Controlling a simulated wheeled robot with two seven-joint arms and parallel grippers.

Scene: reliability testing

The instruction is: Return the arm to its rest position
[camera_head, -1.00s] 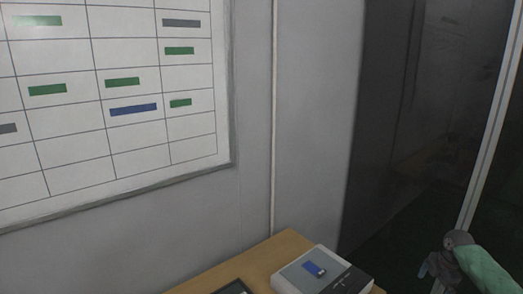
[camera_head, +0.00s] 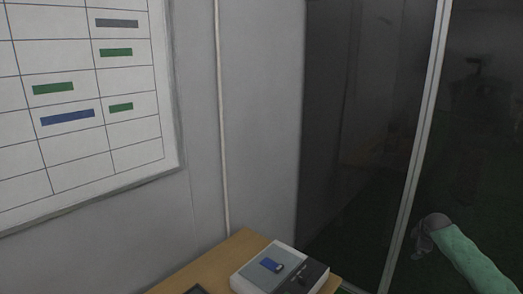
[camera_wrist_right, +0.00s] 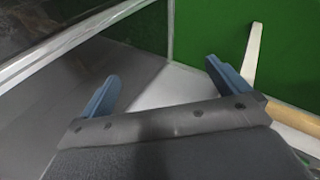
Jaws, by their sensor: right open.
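My right arm, in a green sleeve, comes in at the lower right of the head view. Its gripper (camera_head: 423,240) is small and dark there, off to the right of the table and apart from it. In the right wrist view the right gripper (camera_wrist_right: 160,90) has its two blue fingers spread wide, with nothing between them. My left gripper is in neither view.
A wooden table (camera_head: 215,262) stands at the bottom of the head view. On it is a white and dark device (camera_head: 245,280) with a blue item (camera_head: 271,265) on top. A whiteboard chart (camera_head: 80,160) hangs at left. Dark glass panels (camera_head: 350,130) with a pale post (camera_head: 416,150) stand at right.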

